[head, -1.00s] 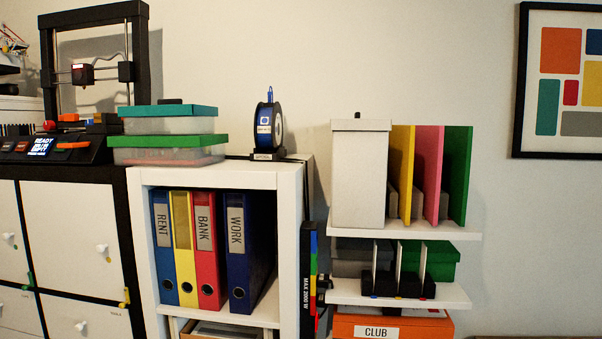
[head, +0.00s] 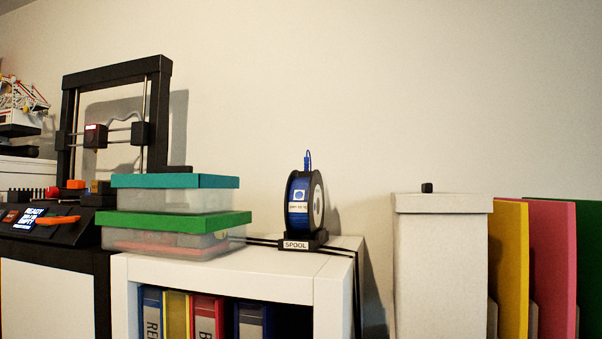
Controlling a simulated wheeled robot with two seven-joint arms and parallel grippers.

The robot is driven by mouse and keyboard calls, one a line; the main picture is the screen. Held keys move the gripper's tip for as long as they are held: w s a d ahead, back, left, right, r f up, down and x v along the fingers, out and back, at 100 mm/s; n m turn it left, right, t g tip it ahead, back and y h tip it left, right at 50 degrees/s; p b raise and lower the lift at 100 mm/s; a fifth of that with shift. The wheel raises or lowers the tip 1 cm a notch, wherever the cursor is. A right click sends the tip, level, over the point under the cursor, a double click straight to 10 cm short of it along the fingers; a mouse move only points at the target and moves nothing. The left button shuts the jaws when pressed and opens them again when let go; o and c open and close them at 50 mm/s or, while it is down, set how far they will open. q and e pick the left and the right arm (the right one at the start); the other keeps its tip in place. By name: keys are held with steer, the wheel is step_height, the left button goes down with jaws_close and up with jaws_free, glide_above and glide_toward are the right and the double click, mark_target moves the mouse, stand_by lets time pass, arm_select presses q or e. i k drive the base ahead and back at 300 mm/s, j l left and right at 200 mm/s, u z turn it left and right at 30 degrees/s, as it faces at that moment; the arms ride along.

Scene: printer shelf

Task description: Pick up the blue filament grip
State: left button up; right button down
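The blue filament spool (head: 299,203) stands upright in a black holder (head: 296,242) labelled SPOOL, on top of the white shelf unit. It has black side flanges and a small label on its face. A thin blue grip (head: 308,160) sticks up from the top of the spool. Neither of my grippers shows in the head view.
Two clear boxes with a teal lid (head: 175,181) and a green lid (head: 172,221) are stacked left of the spool. A 3D printer (head: 115,125) stands further left. A pale box (head: 441,265) and coloured dividers (head: 550,265) are at right. The white shelf top (head: 235,268) is clear in front.

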mark_target(306, 159)
steer(key=k+j+z, duration=0.1)
steer(key=j+z, duration=0.2)
steer(key=k+j+z, duration=0.3)
steer(key=j+z, duration=0.25)
steer(key=j, duration=0.2)
steer(key=k, duration=0.05)
